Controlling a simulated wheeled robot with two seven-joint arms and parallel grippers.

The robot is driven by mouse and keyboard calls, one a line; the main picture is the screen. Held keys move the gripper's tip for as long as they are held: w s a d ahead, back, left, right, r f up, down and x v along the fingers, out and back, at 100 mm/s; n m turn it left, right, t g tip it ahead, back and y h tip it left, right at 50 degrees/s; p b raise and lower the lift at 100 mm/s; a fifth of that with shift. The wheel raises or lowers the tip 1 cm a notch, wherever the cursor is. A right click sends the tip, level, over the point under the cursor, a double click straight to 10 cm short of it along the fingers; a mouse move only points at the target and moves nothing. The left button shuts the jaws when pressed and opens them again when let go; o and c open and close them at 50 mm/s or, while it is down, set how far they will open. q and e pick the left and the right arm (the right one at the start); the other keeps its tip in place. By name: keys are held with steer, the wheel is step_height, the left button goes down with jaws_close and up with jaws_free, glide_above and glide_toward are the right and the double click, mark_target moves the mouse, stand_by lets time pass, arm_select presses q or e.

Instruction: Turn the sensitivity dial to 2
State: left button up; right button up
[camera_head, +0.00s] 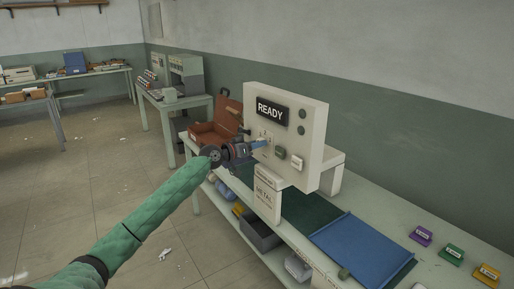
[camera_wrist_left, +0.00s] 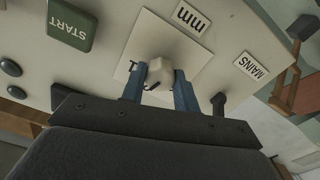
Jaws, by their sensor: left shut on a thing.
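The pale machine panel (camera_head: 303,140) stands on the bench with a READY display (camera_head: 272,112). In the left wrist view, a cream dial knob (camera_wrist_left: 160,72) sits on a white square plate (camera_wrist_left: 193,50), beside an "mm" label (camera_wrist_left: 188,17). My left gripper (camera_head: 263,144) reaches the panel's front below the display. Its blue fingers stand on either side of the knob, and it is shut on the knob. A small mark on the plate is partly hidden by a finger, and the dial's number is too unclear to read. My right gripper is out of view.
A green START button (camera_wrist_left: 72,25) and a black MAINS switch (camera_wrist_left: 219,102) flank the dial. An open brown case (camera_head: 212,132) stands behind the gripper. A blue tray (camera_head: 362,250) and several coloured blocks, including a purple one (camera_head: 421,236), lie on the bench to the right.

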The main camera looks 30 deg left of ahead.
arm_select(q)
steer(key=n, duration=0.3)
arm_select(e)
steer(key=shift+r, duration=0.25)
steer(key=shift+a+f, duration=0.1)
arm_select(q)
steer(key=shift+r, duration=0.1)
steer(key=o, duration=1)
steer(key=shift+a, duration=0.1)
steer(key=shift+c, duration=0.2)
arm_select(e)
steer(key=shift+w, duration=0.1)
